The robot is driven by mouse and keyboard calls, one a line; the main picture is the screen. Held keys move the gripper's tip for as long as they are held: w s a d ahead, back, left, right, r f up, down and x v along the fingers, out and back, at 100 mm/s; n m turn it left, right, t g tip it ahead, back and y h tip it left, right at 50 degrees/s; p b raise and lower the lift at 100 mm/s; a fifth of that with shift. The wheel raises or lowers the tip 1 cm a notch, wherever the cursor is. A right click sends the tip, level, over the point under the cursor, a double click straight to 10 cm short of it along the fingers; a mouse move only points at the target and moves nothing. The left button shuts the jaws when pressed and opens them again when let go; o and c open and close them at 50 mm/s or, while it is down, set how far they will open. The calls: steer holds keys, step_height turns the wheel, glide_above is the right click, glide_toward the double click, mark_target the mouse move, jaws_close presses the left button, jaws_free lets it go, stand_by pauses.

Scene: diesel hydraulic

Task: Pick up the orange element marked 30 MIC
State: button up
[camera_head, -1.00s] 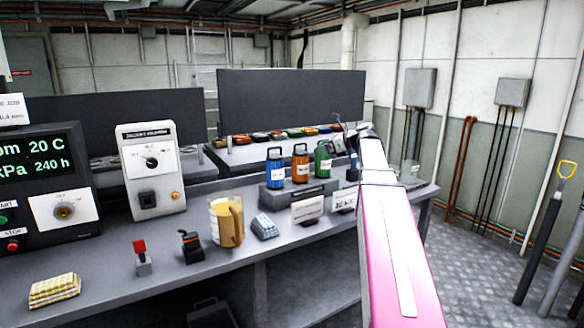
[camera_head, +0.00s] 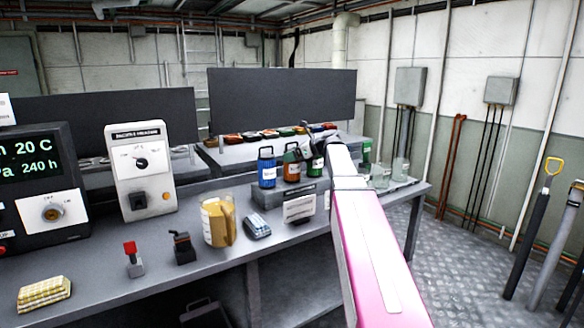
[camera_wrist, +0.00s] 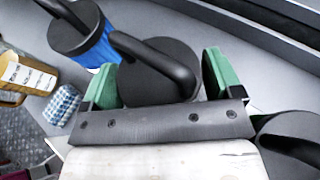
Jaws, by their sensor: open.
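The orange element (camera_head: 292,172), with a black cap and a white label, stands on the grey stand between the blue element (camera_head: 267,168) and the green element (camera_head: 317,166). My gripper (camera_head: 304,150) is over the orange element and partly hides its top. In the wrist view a black cap with a looped handle (camera_wrist: 158,72) lies between the green pads of my open gripper (camera_wrist: 159,78). The orange body is hidden there. The blue element (camera_wrist: 98,50) shows beyond the left pad. Another black cap (camera_wrist: 290,140) is close by at the right.
A jug (camera_head: 218,222) and a folded blue cloth (camera_head: 257,226) are on the bench left of the stand (camera_head: 270,198). A white label card (camera_head: 299,208) stands in front of it. Glass vessels (camera_head: 380,178) are to the right. Several coloured items lie on the shelf behind.

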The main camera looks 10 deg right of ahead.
steer(key=c, duration=0.8)
steer(key=shift+o, duration=0.2)
